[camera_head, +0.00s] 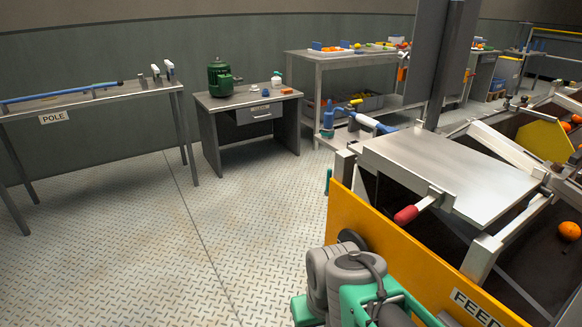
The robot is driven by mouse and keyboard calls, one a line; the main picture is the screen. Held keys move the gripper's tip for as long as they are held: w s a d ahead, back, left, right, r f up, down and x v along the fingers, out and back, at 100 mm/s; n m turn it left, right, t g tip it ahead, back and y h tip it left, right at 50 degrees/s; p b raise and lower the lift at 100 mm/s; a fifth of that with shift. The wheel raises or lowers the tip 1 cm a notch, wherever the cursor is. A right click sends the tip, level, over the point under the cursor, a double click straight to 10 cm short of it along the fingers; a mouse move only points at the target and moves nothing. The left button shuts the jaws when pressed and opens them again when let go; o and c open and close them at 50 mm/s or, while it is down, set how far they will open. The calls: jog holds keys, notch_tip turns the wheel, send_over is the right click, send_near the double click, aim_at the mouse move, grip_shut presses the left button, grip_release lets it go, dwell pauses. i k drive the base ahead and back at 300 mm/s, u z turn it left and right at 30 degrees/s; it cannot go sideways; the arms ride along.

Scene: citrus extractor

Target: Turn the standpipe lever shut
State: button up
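A blue upright fitting (327,118) stands just behind the far left corner of the feed machine; it looks like the standpipe's top. A blue and pale bar (371,123) runs from near it to the right, roughly level. I cannot tell whether this bar is the lever, or whether the valve is open or shut. A short green piece (328,181) shows lower down beside the yellow panel. The rest of the pipe is hidden by the machine. My gripper's fingers are not in view. Rounded grey and green parts fill the bottom middle, seemingly my folded arm.
The feed machine (435,160) with its yellow panel (400,260) and red-gripped handle (406,215) blocks the right. The tread-plate floor (240,220) between is clear.

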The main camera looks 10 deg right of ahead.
aim_at(329, 176)
jog(key=u, duration=0.7)
jog(key=i, duration=1.3)
jog(key=u, duration=0.15)
